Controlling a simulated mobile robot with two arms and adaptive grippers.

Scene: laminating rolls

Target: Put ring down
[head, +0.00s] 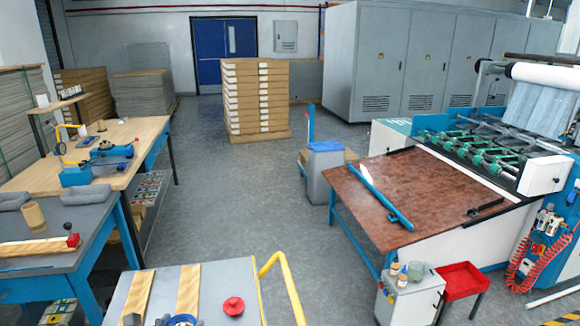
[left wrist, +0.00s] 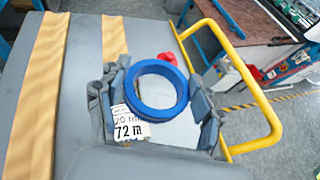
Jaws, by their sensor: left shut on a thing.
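A blue ring (left wrist: 158,115) sits between the fingers of my left gripper (left wrist: 158,78) in the left wrist view. The gripper is shut on it. The ring is over the grey top of a cart (left wrist: 80,80); I cannot tell whether it touches the top. A white label with "20 m" and "72 m" shows just below the ring. In the head view the ring (head: 182,320) is cut by the bottom edge, near the cart's front. My right gripper is in neither view.
Two tan strips (head: 188,290) lie on the cart, with a red knob (head: 233,306) at their right. A yellow handle (head: 285,275) rises at the cart's right side. A grey-topped table (head: 70,270) stands left; open floor lies beyond the cart.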

